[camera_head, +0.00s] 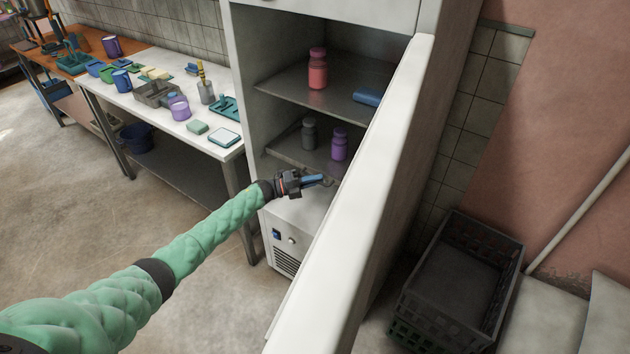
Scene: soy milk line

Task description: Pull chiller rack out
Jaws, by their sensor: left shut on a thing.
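The chiller stands open in the middle, with its white door (350,190) swung out toward me. Inside, an upper rack (285,85) holds a red bottle (317,70) and a blue item (367,97) lying on it. A lower rack (280,150) holds a dark grey bottle (309,134) and a purple bottle (339,146), both upright. My left gripper (314,181) is at the front of the lower rack, shut on its front edge; the fingertips are small and the exact contact is hard to see. The door hides the right part of the racks. My right gripper is not in view.
A white table (165,113) with cups, trays and sponges stands left of the chiller. A dark crate (455,285) sits on the floor right of the door. The floor (130,220) at left is open. The door edge is close to the right of my left gripper.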

